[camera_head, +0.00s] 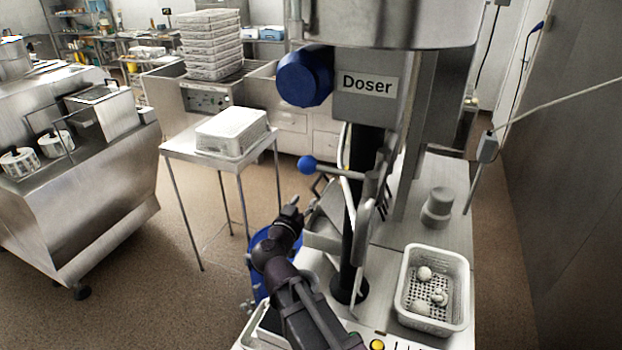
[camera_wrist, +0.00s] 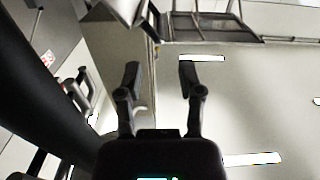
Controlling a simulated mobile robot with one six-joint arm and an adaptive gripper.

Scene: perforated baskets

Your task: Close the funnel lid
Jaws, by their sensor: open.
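The doser (camera_head: 366,86) is a grey metal machine on a black column, with a large blue knob and a blue ball-ended lever (camera_head: 307,165). A slanted metal piece (camera_head: 326,218) sits below the lever, beside the black column. I cannot tell whether it is the funnel or its lid, or how far the lid stands open. My gripper (camera_head: 302,203) is just left of this piece, below the blue ball. In the wrist view my gripper (camera_wrist: 160,80) has its two fingers apart with nothing between them. Part of the machine shows past the left finger.
A perforated basket (camera_head: 459,290) with several pale lumps stands on the bench at right. A small table (camera_head: 176,150) with a closed white basket stands behind my arm. The black column (camera_head: 350,285) rises right beside my arm. Open floor lies to the left.

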